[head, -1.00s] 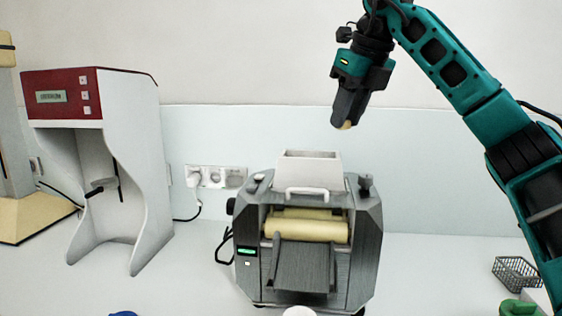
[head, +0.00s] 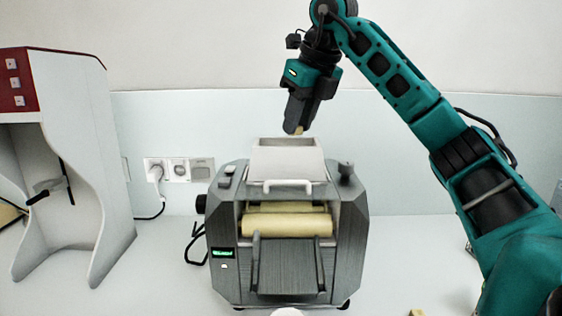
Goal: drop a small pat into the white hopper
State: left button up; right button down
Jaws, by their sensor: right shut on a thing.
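The white hopper (head: 287,165) is an open-topped box on top of the grey roller mill (head: 231,260), with a white handle on its front. My right gripper (head: 296,128) points down just above the hopper's rim. It is shut on a small yellowish pat (head: 299,130), which shows only as a bit at the fingertips. The pat appears to be above the opening; how far it is from front to back is hard to tell. The inside of the hopper is mostly hidden. My left gripper is not in view.
Cream rollers (head: 287,225) and a grey chute are on the mill's front. A white and red machine (head: 75,160) stands at the left. Sockets (head: 180,170) are on the wall behind. A small yellowish piece (head: 416,313) shows at the bottom edge. The counter left of the mill is clear.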

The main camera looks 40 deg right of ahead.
jog(key=shift+f, duration=0.55)
jog(key=c, duration=0.8)
grip_release()
jog(key=shift+v, duration=6.45)
